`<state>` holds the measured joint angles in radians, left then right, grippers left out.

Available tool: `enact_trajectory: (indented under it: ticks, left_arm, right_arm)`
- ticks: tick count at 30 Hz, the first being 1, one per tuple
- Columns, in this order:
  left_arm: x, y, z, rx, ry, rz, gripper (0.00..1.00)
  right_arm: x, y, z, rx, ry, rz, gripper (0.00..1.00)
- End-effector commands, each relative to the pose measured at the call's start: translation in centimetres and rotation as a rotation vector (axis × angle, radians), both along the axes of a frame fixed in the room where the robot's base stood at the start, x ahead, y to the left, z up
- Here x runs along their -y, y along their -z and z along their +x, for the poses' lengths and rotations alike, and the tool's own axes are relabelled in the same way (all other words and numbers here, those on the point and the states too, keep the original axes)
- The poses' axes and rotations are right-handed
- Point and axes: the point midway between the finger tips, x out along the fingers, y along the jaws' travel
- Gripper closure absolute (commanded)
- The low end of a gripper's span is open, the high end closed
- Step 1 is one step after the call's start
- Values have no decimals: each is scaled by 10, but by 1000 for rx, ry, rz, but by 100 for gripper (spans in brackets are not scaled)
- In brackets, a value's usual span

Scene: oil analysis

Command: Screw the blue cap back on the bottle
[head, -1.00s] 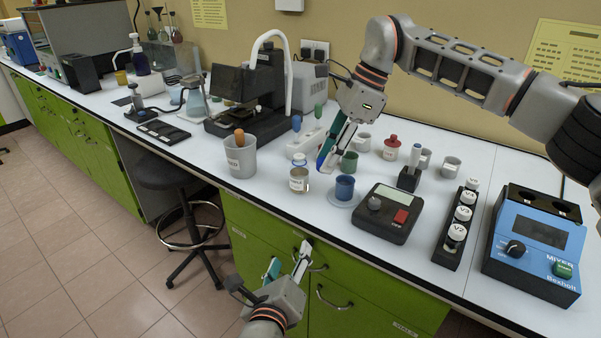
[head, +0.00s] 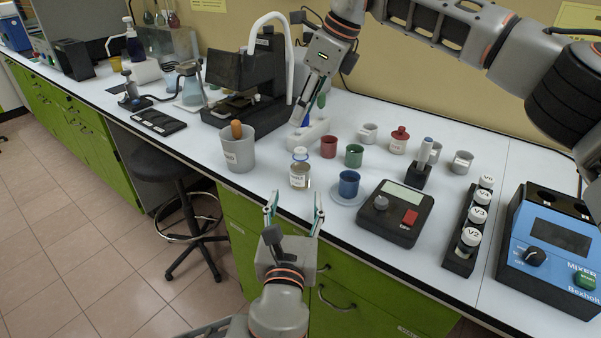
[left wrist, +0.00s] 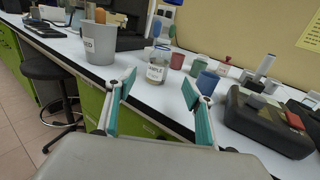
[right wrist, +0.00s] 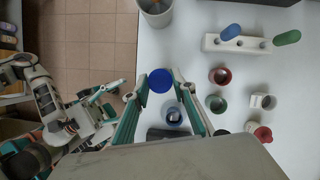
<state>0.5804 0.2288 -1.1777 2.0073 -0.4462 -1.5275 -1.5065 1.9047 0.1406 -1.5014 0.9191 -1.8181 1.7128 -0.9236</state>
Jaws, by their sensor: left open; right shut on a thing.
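The bottle (head: 300,177), clear with a white label, stands upright and uncapped near the counter's front edge. It also shows in the left wrist view (left wrist: 157,70), beyond the fingertips. My left gripper (head: 295,203) is open and empty in front of the bottle, its two fingers (left wrist: 158,90) spread apart. My right gripper (head: 301,115) points down, roughly above the bottle. In the right wrist view the blue cap (right wrist: 160,80) sits between its fingertips, and the gripper is shut on it. From there the bottle is hidden, apparently beneath the cap.
A grey beaker (head: 239,154) stands left of the bottle. A blue cup (head: 348,184) on a saucer, a red cup (head: 328,146) and a green cup (head: 354,155) stand to its right. A white rack (head: 313,130) is behind. A black scale (head: 394,213) sits farther right.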

Motion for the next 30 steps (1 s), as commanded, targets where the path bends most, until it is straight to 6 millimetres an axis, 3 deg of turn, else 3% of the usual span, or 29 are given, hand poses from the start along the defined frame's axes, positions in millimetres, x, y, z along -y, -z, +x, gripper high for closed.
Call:
enact_trajectory:
  ticks: [18,30]
  left_arm:
    - [8,0,97,0,-1,0,47]
    - [9,0,111,-2,0,-2,47]
  right_arm:
    - [0,0,0,0,-1,0,83]
    - [0,0,0,0,-1,0,83]
